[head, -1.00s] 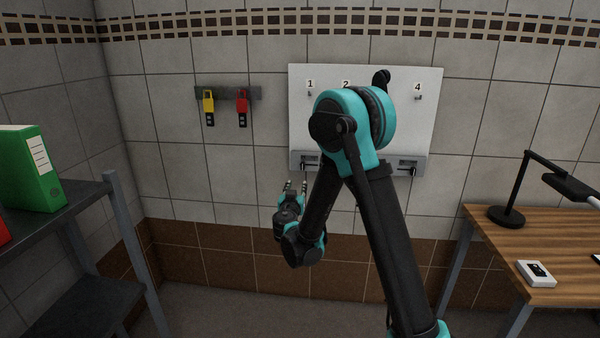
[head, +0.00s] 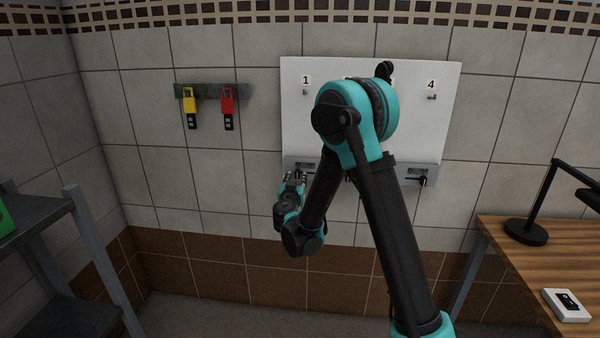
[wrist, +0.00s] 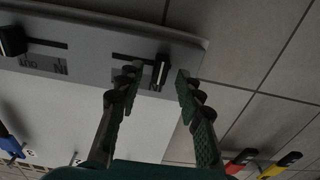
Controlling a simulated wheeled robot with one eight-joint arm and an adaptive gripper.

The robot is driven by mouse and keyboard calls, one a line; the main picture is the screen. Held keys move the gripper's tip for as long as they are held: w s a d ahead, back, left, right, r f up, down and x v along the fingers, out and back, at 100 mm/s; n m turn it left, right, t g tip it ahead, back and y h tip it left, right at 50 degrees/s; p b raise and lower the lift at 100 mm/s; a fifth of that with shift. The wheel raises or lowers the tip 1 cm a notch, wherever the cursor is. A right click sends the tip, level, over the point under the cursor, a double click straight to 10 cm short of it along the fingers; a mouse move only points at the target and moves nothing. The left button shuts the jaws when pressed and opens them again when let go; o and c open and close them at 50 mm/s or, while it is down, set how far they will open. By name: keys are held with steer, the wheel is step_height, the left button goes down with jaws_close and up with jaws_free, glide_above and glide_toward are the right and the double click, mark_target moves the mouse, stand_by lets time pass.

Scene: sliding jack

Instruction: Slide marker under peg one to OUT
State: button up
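The white board (head: 300,125) on the wall has a grey strip (head: 437,176) along its bottom. Peg one (head: 306,92) is at upper left, under the number 1. The marker under peg one is a black handle, seen in the wrist view (wrist: 162,70) at the right end of its slot, by a label that seems to read IN upside down. My gripper (wrist: 160,78) is open, its fingers on either side of the handle; contact cannot be told. The left finger hides part of the slot and label. In the head view my gripper (head: 292,181) is at the strip's left end.
A yellow padlock (head: 190,103) and a red padlock (head: 228,103) hang on a rail left of the board. Another black marker (wrist: 12,40) is in the wrist view. A wooden desk (head: 520,255) stands at right, a dark shelf (head: 40,225) at left.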

steer(key=shift+w, duration=0.45)
jaws_close()
